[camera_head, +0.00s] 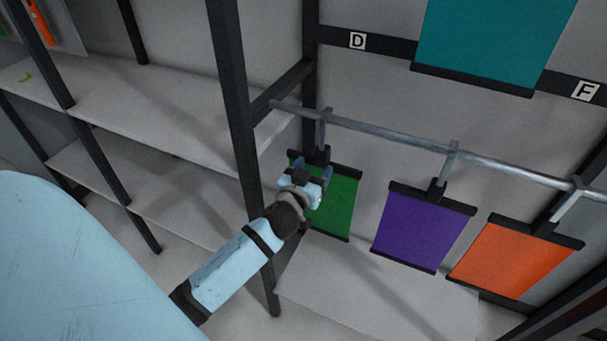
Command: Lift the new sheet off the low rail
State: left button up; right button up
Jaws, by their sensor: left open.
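A grey metal low rail (390,139) runs across the right half of the head view. Three sheets with dark top and bottom bars hang from it by hooks: a green sheet (338,212), a purple sheet (420,229) and an orange sheet (515,258). I cannot tell which of them is the new one. My left gripper (313,172) is open at the upper part of the green sheet, near its top bar and hanger. It hides the left part of that sheet. I cannot tell if its fingers touch the bar. My right gripper is not in view.
A teal sheet (490,40) hangs higher up, between labels D (358,41) and F (585,91). A dark shelf post (236,110) stands just left of my left gripper. Mostly bare grey shelves (150,110) fill the left side. A pale shelf (370,290) lies below the hanging sheets.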

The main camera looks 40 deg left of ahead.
aim_at(321, 152)
pick_arm(q)
jog(key=shift+p+x, duration=0.4)
jog(key=shift+x, duration=2.35)
jog(key=shift+s, duration=0.1)
jog(key=c, duration=1.1)
jog(key=shift+r+p, duration=0.9)
jog(key=shift+r, duration=0.25)
